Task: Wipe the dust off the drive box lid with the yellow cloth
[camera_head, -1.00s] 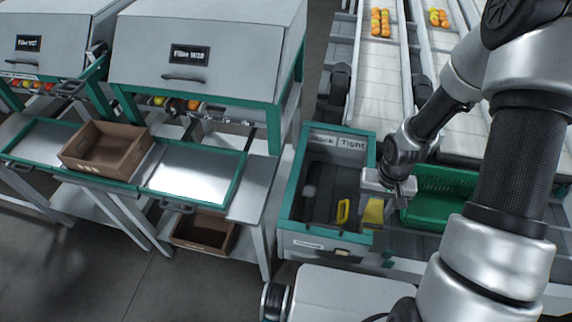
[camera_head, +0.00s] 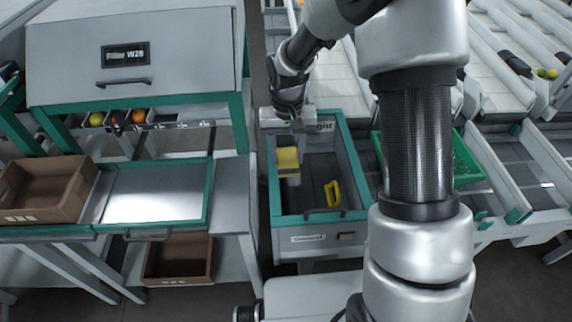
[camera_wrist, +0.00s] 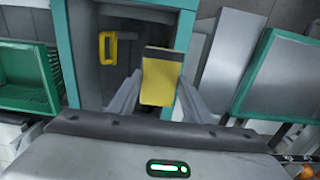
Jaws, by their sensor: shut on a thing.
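My gripper (camera_head: 288,138) is shut on the yellow cloth (camera_head: 287,160), which hangs down as a flat pad with a darker upper band. The cloth also shows between my fingers in the wrist view (camera_wrist: 158,84). I hold it above the left part of a teal-rimmed grey bin (camera_head: 274,195), apart from the bin's floor as far as I can tell. No dust and no surface that I can clearly name as the drive box lid shows in these frames.
A yellow handle-like thing (camera_head: 333,193) lies in the bin. A green crate (camera_head: 466,160) stands right of it. To the left are a steel tray top (camera_head: 150,193), a brown crate (camera_head: 45,190) and a filler cabinet (camera_head: 180,55). Conveyor lanes run behind at the right.

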